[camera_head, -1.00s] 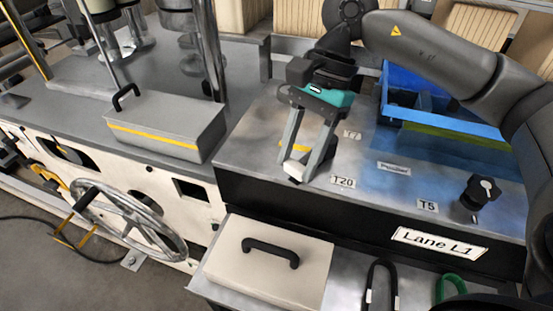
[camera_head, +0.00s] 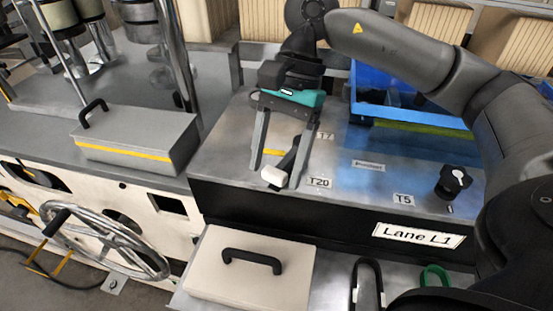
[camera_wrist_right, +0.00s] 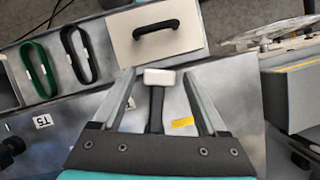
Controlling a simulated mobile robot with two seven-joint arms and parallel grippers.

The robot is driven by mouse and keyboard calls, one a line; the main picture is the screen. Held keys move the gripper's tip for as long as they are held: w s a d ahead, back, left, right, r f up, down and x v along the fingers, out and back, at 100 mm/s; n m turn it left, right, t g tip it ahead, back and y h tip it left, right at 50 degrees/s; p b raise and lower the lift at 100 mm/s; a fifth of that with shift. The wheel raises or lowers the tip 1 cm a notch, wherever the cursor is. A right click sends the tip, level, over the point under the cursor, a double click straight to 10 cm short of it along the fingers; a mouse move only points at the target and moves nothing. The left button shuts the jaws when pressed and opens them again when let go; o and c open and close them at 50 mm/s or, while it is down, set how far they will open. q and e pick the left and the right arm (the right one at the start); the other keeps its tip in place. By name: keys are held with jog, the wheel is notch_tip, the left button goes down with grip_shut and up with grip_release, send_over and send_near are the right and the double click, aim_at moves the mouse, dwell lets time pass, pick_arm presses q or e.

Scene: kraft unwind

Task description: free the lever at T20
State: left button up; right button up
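The lever at T20 is a black bar with a white end (camera_head: 273,176), standing beside the T20 label (camera_head: 319,182) on the metal bench top. In the right wrist view the lever (camera_wrist_right: 155,112) lies between the fingers, its white end near the fingertips. My right gripper (camera_head: 276,178) reaches down over the lever with its fingers spread, one on each side. The wrist view shows gaps on both sides of the lever, so the gripper (camera_wrist_right: 160,76) is open and not holding it. My left gripper is not in view.
A yellow strip (camera_wrist_right: 183,122) lies near the lever. A black knob (camera_head: 453,183) stands by the T5 label. A blue bin (camera_head: 420,117) is behind. A beige lidded box (camera_head: 205,268), a black strap (camera_head: 366,285) and a green strap (camera_head: 436,276) lie on the lower shelf.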

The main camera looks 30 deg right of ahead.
aim_at(293, 151)
jog(key=p+v, duration=0.4)
jog(key=v, duration=1.1)
jog(key=shift+r, duration=0.15)
